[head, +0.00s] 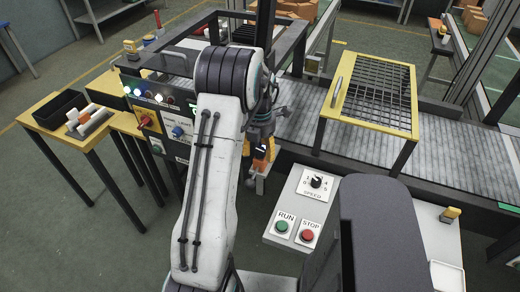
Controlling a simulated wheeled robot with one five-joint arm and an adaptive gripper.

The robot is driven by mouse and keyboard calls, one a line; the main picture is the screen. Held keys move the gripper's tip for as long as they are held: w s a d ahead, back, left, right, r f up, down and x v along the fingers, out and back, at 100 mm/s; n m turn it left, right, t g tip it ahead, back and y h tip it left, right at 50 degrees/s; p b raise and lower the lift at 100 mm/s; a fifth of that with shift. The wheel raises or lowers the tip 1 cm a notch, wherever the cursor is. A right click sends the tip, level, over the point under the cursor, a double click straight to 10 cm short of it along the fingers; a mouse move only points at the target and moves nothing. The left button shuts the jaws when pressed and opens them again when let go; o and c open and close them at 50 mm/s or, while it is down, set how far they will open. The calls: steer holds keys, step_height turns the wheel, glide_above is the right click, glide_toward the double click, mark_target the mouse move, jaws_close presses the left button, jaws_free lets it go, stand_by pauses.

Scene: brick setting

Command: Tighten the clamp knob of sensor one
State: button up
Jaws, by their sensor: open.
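My gripper (259,172) hangs beside the front edge of the conveyor, just right of my white arm. It points down and is open. An orange part (260,165) shows close by the fingers; I cannot tell whether it belongs to the sensor mount. Sensor one and its clamp knob cannot be clearly made out; my arm covers part of this area. Whether the fingers touch anything is too small to tell.
The grey conveyor (310,105) runs across, with a yellow-framed mesh guard (372,92) over it. A control box has a speed dial (315,181), a green RUN button (282,227) and a red STOP button (307,235). A switch panel (165,120) and yellow table (80,137) stand left.

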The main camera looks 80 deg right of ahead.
steer(key=shift+f, duration=0.1)
stand_by(0.3)
steer(key=c, duration=1.2)
steer(key=m+b, duration=0.1)
steer(key=m, duration=0.1)
steer(key=shift+f+m, duration=0.15)
steer(key=shift+m, duration=0.25)
steer(key=m+b, duration=0.1)
steer(key=m, duration=0.2)
steer(key=shift+a+m, duration=0.1)
steer(key=shift+m, duration=0.3)
steer(key=m+b, duration=0.1)
steer(key=m, duration=0.5)
steer(key=shift+m, duration=0.4)
